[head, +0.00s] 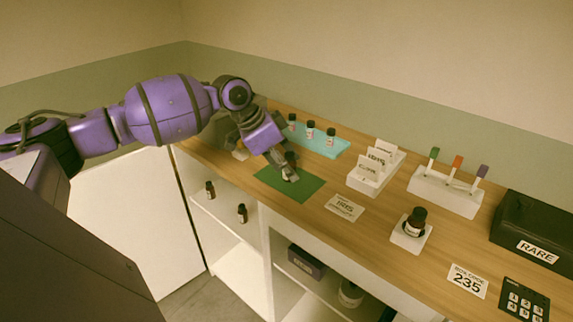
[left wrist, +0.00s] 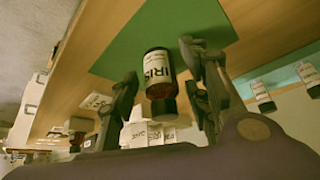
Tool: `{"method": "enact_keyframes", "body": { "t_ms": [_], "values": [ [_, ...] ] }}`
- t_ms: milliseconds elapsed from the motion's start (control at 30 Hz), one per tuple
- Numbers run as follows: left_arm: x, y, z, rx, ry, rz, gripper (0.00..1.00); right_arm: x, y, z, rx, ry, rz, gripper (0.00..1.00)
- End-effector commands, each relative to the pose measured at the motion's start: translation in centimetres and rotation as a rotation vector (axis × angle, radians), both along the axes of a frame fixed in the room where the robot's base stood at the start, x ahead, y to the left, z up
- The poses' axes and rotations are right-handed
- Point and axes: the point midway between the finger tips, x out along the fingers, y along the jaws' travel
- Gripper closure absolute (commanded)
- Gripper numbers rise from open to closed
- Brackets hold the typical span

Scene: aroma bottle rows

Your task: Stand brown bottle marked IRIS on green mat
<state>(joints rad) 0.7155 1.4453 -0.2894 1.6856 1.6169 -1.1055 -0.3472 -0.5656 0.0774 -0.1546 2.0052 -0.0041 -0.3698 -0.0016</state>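The brown bottle marked IRIS (left wrist: 158,75) is between my left gripper's fingers in the left wrist view, its base toward the green mat (left wrist: 135,38). It appears to stand on the mat, though contact under the base is hard to see. My left gripper (left wrist: 160,80) is open around it, with gaps between the bottle and both fingers. In the head view my left gripper (head: 288,172) is low over the green mat (head: 305,187) and largely hides the bottle. My right gripper is not in view.
A teal mat (head: 328,147) with small bottles lies behind. To the right are an IRIS card (head: 344,207), a white card holder (head: 377,170), a bottle on a white coaster (head: 415,222), a marker stand (head: 445,190) and a black RARE box (head: 535,235). Two bottles stand on a lower shelf (head: 225,219).

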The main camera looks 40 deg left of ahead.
Motion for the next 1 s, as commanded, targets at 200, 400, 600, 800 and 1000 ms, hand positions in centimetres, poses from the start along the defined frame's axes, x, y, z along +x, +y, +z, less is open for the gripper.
{"method": "enact_keyframes", "body": {
  "t_ms": [200, 400, 600, 800, 1000],
  "values": [
    [0.0, 0.0, 0.0, 0.000, 0.000, 0.000, 0.56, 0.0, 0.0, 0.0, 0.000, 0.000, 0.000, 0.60],
    [-0.4, 0.5, 1.4, 0.002, -0.002, 0.001, 0.56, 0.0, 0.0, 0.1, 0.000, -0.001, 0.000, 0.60],
    [-2.0, 1.8, 5.2, 0.003, -0.003, 0.002, 0.56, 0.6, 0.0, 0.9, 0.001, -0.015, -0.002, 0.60],
    [-3.6, 3.0, 8.7, 0.002, -0.002, 0.001, 0.56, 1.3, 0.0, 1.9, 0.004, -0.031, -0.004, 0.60],
    [-4.5, 3.6, 10.5, 0.000, -0.001, 0.001, 0.56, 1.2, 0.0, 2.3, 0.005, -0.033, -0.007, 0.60]
  ]
}}
